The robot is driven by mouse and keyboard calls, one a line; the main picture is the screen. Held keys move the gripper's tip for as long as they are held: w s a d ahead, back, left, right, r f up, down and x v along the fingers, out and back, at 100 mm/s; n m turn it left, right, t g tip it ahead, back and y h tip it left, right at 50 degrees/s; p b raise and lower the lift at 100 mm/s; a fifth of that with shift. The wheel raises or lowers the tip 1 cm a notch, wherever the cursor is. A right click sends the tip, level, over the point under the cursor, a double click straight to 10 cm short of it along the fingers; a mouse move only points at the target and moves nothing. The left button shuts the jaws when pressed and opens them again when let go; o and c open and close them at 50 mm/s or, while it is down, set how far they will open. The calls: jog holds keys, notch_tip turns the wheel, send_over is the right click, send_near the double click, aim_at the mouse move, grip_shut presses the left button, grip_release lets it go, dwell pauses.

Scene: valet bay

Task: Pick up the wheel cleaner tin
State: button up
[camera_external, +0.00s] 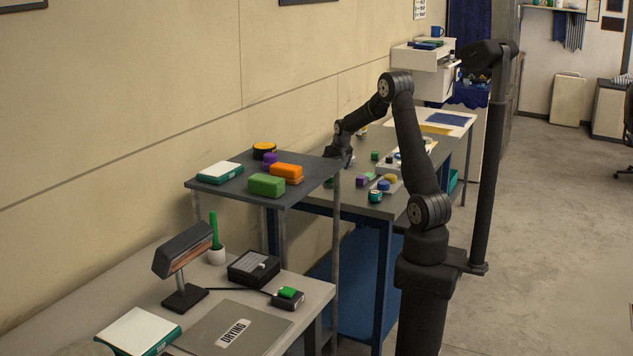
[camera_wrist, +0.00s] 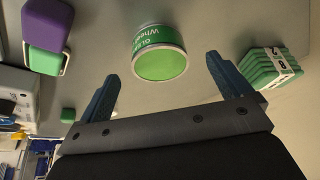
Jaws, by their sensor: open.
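The wheel cleaner tin (camera_wrist: 160,62) is a green-topped round tin with a white rim and a green label showing part of the words "Wheel" and "Clea". It stands in the upper middle of the wrist view. My gripper (camera_wrist: 162,68) is open, with one blue finger to the left of the tin and the other to the right; it holds nothing. The tin appears just beyond or between the fingertips, and I cannot tell which. In the external view my gripper (camera_external: 343,156) is low over the far grey table, and I cannot make out the tin there.
A small green cube (camera_wrist: 68,115) is lower left. A raised grey shelf (camera_external: 222,182) with orange (camera_external: 286,172) and green (camera_external: 266,185) blocks stands nearer in the external view.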

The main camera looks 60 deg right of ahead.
jog(key=shift+w+d+x, duration=0.15)
jog(key=shift+d+x, duration=0.05)
jog(key=shift+x, duration=1.05)
jog(key=shift+w+d+x, duration=0.15)
jog(key=shift+d+x, duration=0.05)
jog(key=shift+x, duration=1.05)
jog(key=shift+r, duration=0.2)
jog(key=c, duration=1.2)
jog(key=shift+r, duration=0.1)
